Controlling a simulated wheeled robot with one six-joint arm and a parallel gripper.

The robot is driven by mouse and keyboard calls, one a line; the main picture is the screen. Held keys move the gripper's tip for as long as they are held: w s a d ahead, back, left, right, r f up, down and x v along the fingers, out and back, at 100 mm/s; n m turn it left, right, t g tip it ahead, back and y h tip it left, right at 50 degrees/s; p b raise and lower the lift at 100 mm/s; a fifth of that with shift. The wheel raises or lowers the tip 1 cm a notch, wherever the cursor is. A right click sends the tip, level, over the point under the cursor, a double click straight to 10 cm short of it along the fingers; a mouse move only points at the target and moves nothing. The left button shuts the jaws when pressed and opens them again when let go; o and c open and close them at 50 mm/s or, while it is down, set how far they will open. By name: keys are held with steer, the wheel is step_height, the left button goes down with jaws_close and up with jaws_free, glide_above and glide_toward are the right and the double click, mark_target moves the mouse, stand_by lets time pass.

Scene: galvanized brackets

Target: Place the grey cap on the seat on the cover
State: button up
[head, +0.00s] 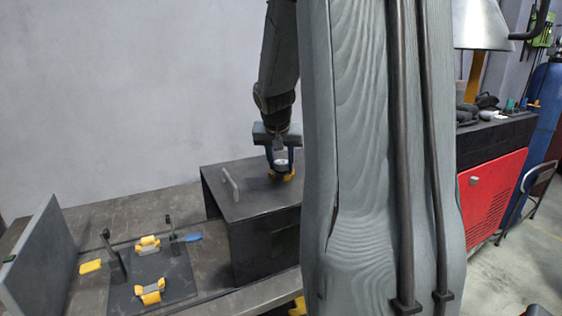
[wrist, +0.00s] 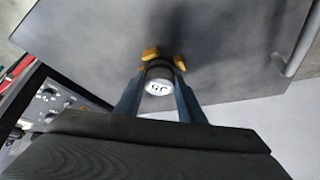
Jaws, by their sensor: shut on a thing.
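My gripper (head: 281,168) is over the dark box's top, the cover (head: 250,197), with its blue fingers pointing down. It is shut on the grey cap (wrist: 159,86), which shows between the fingers in the wrist view with a pale, marked round face. Yellow pieces (wrist: 151,53) show at the fingertips, close to the cover. I cannot tell whether they belong to the fingers or the seat. The seat is not clearly seen, and whether the cap touches the cover is hidden.
A bar handle (head: 230,184) stands on the cover, left of my gripper. A dark mat (head: 178,276) with yellow-and-grey pieces (head: 148,244) and upright posts lies on the bench at left. A grey panel (head: 38,262) stands at far left. A red cabinet (head: 492,203) is at right.

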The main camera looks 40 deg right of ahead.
steer(key=shift+f, duration=0.15)
steer(key=o, duration=1.1)
steer(key=shift+r, duration=0.4)
steer(key=b+v, duration=0.2)
steer(key=v, duration=0.9)
steer(key=shift+s+a+r, duration=0.15)
steer(key=shift+a+r, duration=0.05)
steer(key=shift+a, duration=0.05)
